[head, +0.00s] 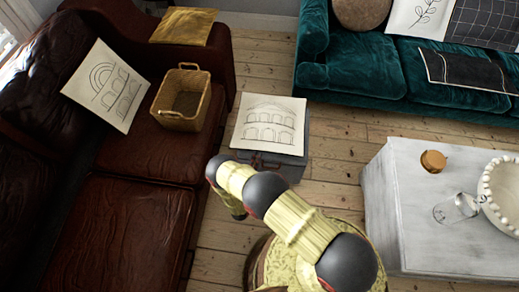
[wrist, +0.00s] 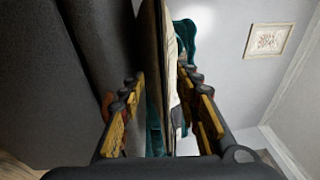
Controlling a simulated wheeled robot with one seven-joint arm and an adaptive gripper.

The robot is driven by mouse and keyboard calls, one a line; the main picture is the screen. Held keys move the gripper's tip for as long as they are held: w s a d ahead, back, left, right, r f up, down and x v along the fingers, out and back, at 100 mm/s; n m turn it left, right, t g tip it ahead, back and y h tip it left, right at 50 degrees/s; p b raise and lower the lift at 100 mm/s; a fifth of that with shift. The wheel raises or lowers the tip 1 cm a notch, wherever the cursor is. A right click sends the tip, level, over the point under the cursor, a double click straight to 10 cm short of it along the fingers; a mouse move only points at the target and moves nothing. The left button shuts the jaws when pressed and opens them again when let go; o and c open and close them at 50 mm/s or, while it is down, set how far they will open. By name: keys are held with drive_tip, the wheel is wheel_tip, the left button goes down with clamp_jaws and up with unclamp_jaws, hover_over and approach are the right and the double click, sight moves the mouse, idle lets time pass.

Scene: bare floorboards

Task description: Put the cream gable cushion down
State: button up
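The cream gable cushion (head: 268,124), pale with a line drawing of a gabled, arched building, shows in the head view in the gap between the two sofas. In the wrist view the cushion (wrist: 172,75) is seen edge-on, between the finger pads of my gripper (wrist: 160,90), which look shut on it. In the head view my gripper (head: 257,163) is at the cushion's near edge, partly hidden by my arm. A flat grey surface (head: 298,158) shows under and beside the cushion; I cannot tell whether they touch.
A brown leather sofa (head: 120,222) at left bears an arch-print cushion (head: 106,86), a wicker basket (head: 183,98) and a mustard cloth (head: 185,27). A teal sofa (head: 355,70) with cushions stands behind. A whitewashed table (head: 415,205) at right holds a jar, glass and beaded bowl.

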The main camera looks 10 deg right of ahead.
drive_tip(key=shift+v, duration=2.3)
drive_tip(key=w+d+r+m+g+h, duration=0.2)
drive_tip(key=w+r+m+g+h, duration=0.15)
drive_tip(key=r+m, duration=0.45)
drive_tip(key=w+d+r+m+g+h, duration=0.3)
drive_tip(key=w+r+m+g, duration=0.1)
drive_tip(key=r, duration=0.8)
drive_tip(key=s+d+r+m+g, duration=0.1)
drive_tip(key=d+r+m+g, duration=0.25)
drive_tip(key=r, duration=0.35)
drive_tip(key=s+d+r+m+g+y, duration=0.1)
drive_tip(key=d+r+m+g, duration=0.1)
drive_tip(key=r+m, duration=0.35)
drive_tip(key=s+d+r+m+g, duration=0.1)
drive_tip(key=d+r+m+g, duration=0.25)
drive_tip(key=r, duration=0.35)
drive_tip(key=s+d+r+m+y, duration=0.3)
drive_tip(key=s+r+m+y, duration=0.4)
drive_tip(key=s+r+m, duration=0.7)
drive_tip(key=s+a+r+m+t+y, duration=0.2)
drive_tip(key=s+r+m+y, duration=0.1)
drive_tip(key=s+r+m, duration=0.2)
drive_tip(key=s+a+r+m+t+y, duration=0.3)
drive_tip(key=s+r, duration=0.3)
drive_tip(key=s, duration=0.2)
drive_tip(key=shift+s+r+m+y+p, duration=0.35)
drive_tip(key=shift+m+y, duration=0.1)
drive_tip(key=shift+m, duration=0.4)
